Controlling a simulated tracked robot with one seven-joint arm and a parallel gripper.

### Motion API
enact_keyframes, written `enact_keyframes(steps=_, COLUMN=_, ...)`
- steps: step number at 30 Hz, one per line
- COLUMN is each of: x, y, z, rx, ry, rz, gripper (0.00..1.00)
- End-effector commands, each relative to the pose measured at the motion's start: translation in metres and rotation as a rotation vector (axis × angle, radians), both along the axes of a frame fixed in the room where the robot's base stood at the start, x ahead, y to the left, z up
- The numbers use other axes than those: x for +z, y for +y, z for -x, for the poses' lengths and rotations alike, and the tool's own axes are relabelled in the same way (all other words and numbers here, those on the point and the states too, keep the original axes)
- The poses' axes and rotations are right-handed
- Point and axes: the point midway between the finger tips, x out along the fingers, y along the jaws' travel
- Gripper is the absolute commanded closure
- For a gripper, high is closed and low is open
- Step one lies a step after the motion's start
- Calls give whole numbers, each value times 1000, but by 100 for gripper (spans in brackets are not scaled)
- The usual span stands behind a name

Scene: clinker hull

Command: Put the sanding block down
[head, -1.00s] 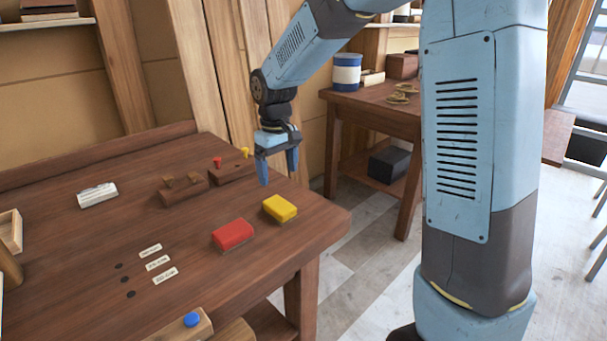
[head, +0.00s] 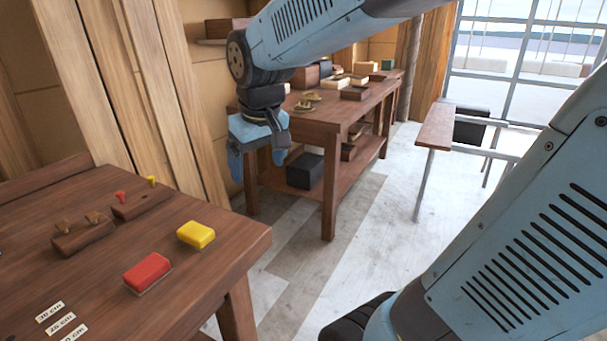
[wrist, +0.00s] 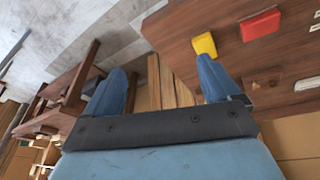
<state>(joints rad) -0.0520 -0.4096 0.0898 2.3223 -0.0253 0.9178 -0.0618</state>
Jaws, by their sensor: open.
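My gripper (head: 257,160) is open and empty, in the air beyond the right end of the near workbench (head: 215,290). A red block (head: 147,272) and a yellow block (head: 196,234) lie apart on that bench, near its right end. Both have the look of sanding blocks; I cannot tell which one the task names. In the wrist view, the spread fingers (wrist: 160,66) have nothing between them. The yellow block (wrist: 204,44) shows just past one fingertip, with the red block (wrist: 260,24) beyond it; neither is held.
Brown wooden holders (head: 82,236) with small pegs stand behind the blocks. Pale labels (head: 62,323) lie at the front left. A second bench (head: 335,122) with a dark box (head: 305,171) on its lower shelf stands behind. The floor (head: 375,235) between is open.

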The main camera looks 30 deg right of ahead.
Motion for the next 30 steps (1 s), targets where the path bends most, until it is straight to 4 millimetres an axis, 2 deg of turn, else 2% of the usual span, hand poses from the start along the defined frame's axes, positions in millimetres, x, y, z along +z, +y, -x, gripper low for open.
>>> enact_keyframes(steps=1, x=4, y=-7, z=13, rx=-25, ry=-26, rz=-10, gripper=10)
enact_keyframes(steps=6, x=9, y=-28, z=52, rx=-100, ry=-93, rz=-43, gripper=10)
enact_keyframes(steps=13, x=8, y=-44, z=90, rx=-173, ry=-159, rz=-84, gripper=10)
enact_keyframes(steps=18, x=6, y=-47, z=100, rx=-194, ry=-177, rz=-96, gripper=10)
enact_keyframes(steps=30, x=6, y=-47, z=101, rx=-195, ry=-178, rz=-96, gripper=10)
